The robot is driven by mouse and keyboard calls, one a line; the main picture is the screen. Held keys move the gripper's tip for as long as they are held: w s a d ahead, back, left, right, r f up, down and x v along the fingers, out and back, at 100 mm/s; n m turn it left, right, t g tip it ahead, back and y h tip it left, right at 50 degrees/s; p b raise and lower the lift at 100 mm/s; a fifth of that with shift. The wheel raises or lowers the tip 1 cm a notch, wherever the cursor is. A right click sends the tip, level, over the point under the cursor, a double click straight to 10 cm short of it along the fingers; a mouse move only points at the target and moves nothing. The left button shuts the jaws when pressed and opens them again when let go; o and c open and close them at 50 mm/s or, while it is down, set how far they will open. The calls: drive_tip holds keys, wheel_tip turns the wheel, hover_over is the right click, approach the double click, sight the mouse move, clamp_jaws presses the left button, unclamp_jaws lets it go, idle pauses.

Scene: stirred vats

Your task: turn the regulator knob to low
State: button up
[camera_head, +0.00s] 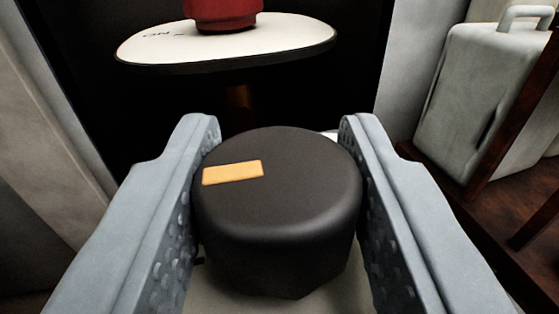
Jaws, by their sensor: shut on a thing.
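The regulator knob (290,215) is a thick, round, black knob in the lower middle of the view. A short orange mark (233,172) lies on the left part of its top face and points left, tilted slightly. My gripper (281,150) is shut on the knob, with one grey-blue padded finger against its left side and one against its right. A pale surface shows beneath the knob. No low marking can be read around the knob; the fingers and the knob hide much of its surround.
Beyond the knob, a red object (222,14) stands on a white rounded plate (290,42) with dark lettering, partly readable as "ON". A grey-white canister with a handle (480,100) stands at right on a dark brown wooden shelf (480,198). A pale upright post (45,120) stands at left.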

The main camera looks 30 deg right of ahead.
drive_tip(key=shift+a+m+g+h, duration=0.1)
drive_tip(key=shift+m+g+h, duration=0.2)
drive_tip(key=shift+h, duration=0.1)
drive_tip(key=m+g+h, duration=0.4)
drive_tip(key=h, duration=0.1)
drive_tip(key=shift+w+g, duration=0.1)
drive_tip(key=shift+g, duration=0.2)
drive_tip(key=m+g+h, duration=0.2)
drive_tip(key=m+g, duration=0.2)
drive_tip(key=g, duration=0.1)
drive_tip(key=m+g, duration=0.2)
drive_tip(key=g, duration=0.2)
drive_tip(key=m+g+h, duration=0.1)
drive_tip(key=m+g, duration=0.2)
drive_tip(key=g, duration=0.1)
drive_tip(key=shift+m+g+y, duration=0.9)
drive_tip(key=shift+m+g, duration=1)
drive_tip(key=shift+g, duration=0.9)
drive_tip(key=shift+s+r, duration=0.1)
drive_tip(key=shift+s, duration=0.1)
drive_tip(key=o, duration=1)
